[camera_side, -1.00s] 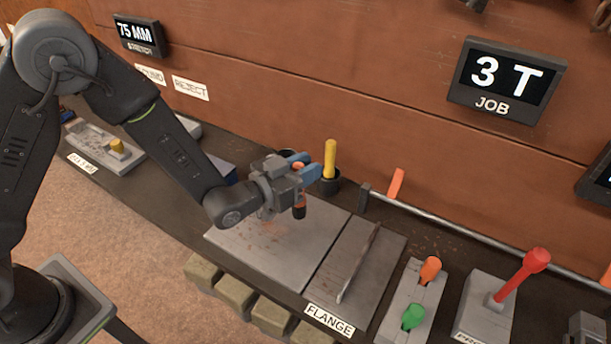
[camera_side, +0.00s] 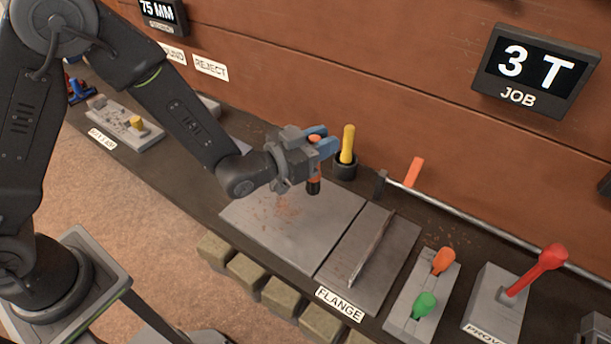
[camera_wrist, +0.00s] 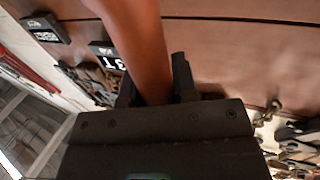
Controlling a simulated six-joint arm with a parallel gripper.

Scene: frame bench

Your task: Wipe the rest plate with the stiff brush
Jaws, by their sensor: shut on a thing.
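A flat grey plate (camera_side: 290,240), which looks like the rest plate, lies mid-bench with reddish-brown specks on it. My gripper (camera_side: 322,145), with blue fingers, is shut on the orange handle of the stiff brush (camera_side: 314,170). The brush hangs roughly upright, dark head down, over the plate's far part. I cannot tell whether the head touches the plate. In the wrist view the orange-brown handle (camera_wrist: 140,45) stands large between the dark fingers. Its head is hidden there.
A darker plate (camera_side: 350,285) labelled FLANGE, with a thin raised strip, adjoins on the right. A yellow handle (camera_side: 348,143) stands in a black cup behind my gripper. Orange and green levers (camera_side: 425,303) and a red lever (camera_side: 540,267) stand right. A rail (camera_side: 470,215) runs behind.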

